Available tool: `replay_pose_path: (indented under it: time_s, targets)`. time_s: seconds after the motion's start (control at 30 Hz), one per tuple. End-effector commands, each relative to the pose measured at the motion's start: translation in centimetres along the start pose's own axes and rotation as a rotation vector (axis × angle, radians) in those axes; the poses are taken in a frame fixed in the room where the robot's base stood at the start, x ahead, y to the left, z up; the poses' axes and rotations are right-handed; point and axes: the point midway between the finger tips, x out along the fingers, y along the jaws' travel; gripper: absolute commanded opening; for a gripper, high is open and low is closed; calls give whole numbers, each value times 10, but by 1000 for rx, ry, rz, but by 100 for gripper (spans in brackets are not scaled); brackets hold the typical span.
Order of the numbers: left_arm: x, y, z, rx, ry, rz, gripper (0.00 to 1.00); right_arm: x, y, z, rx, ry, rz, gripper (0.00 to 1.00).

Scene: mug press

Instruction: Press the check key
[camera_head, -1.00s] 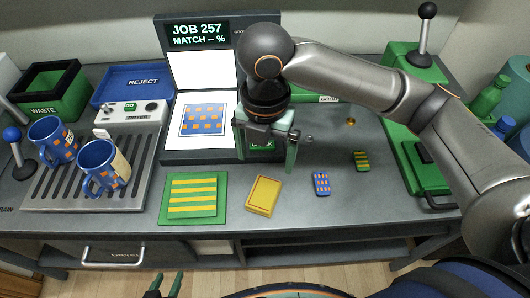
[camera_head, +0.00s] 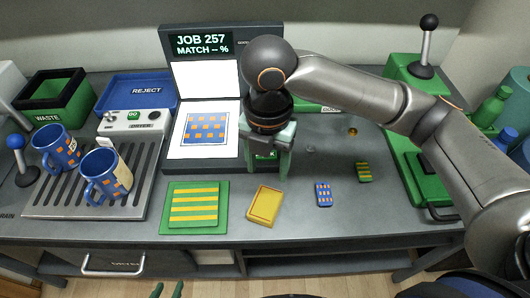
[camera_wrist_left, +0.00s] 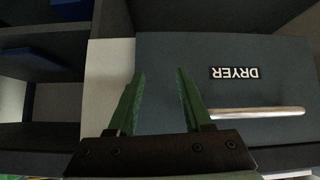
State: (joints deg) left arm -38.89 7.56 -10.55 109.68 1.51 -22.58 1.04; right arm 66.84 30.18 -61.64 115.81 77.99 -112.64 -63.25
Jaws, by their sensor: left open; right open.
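The check key is the green key (camera_head: 265,155) at the lower right of the job station (camera_head: 202,145), beside the lit panel. My right gripper (camera_head: 267,170) points down over it, with one pale green finger on each side of the key. The gripper is open and holds nothing. Its palm hides the top of the key, and I cannot tell whether it touches it. The screen (camera_head: 203,43) reads "JOB 257, MATCH -- %". My left gripper (camera_head: 168,291) is low at the front edge of the view. In the left wrist view it (camera_wrist_left: 158,95) is open and empty, facing the dryer drawer (camera_wrist_left: 230,85).
Two blue mugs (camera_head: 104,174) stand on the slatted rack (camera_head: 45,200). A green striped pad (camera_head: 194,208), yellow block (camera_head: 264,204) and two small patterned pieces (camera_head: 323,194) lie in front. A green press (camera_head: 420,165) stands at the right.

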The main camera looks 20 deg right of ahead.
Motion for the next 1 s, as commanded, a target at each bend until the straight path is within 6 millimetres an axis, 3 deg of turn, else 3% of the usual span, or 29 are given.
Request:
replay_pose_path:
  time_s: [0.07, 0.53, 1.0]
  targets:
    - [0, 0, 0, 0, 0, 0, 50, 0, 0, 0, 0, 0, 0, 52]
    - [0, 0, 0, 0, 0, 0, 50, 0, 0, 0, 0, 0, 0, 0]
    - [0, 0, 0, 0, 0, 0, 50, 0, 0, 0, 0, 0, 0, 0]
